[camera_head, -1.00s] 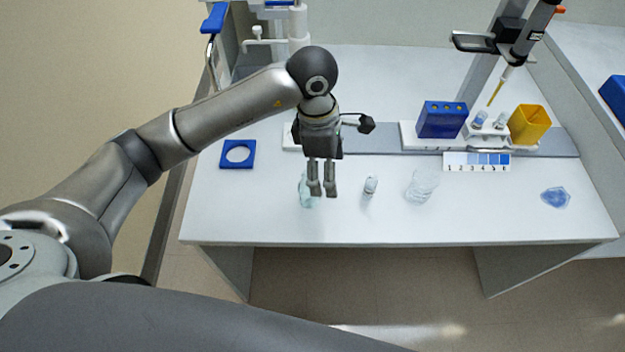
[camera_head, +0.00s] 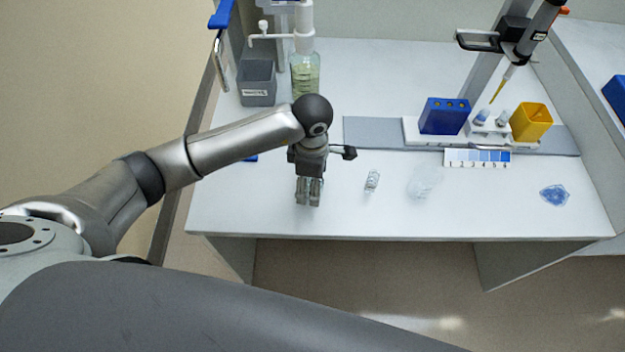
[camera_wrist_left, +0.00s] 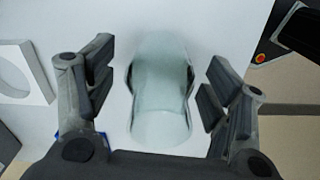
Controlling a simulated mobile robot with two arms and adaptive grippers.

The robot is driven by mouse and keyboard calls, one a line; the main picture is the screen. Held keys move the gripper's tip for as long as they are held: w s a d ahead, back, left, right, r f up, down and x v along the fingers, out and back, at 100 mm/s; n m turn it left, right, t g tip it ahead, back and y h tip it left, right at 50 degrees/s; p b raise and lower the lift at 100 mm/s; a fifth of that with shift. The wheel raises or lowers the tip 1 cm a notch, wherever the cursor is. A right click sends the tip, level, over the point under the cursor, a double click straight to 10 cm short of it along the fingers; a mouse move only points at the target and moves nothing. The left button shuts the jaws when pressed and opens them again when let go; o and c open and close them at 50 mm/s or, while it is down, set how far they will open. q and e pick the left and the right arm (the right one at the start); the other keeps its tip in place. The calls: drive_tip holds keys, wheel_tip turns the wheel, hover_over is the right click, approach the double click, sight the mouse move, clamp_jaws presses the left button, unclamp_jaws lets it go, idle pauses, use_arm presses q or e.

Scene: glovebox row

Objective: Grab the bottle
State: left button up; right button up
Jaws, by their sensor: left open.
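A clear, pale green glass bottle (camera_wrist_left: 160,95) is between the fingers of my left gripper in the left wrist view, with a gap on each side. My left gripper (camera_head: 309,195) is open and low over the front left of the white bench; it also frames the bottle in the left wrist view (camera_wrist_left: 158,88). In the head view my gripper hides this glass. I cannot tell whether it stands or lies. My right gripper is not in view.
A small vial (camera_head: 372,181) and a clear vessel (camera_head: 424,182) stand right of my gripper. A blue tray (camera_head: 554,195) lies farther right. Behind are a blue rack (camera_head: 445,117), a yellow box (camera_head: 531,122) and a dispenser bottle (camera_head: 305,75). The bench's front edge is close.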

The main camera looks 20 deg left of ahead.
use_arm(q)
drive_tip(key=shift+f, duration=0.3)
drive_tip(key=c, duration=1.2)
drive_tip(key=shift+r, duration=0.15)
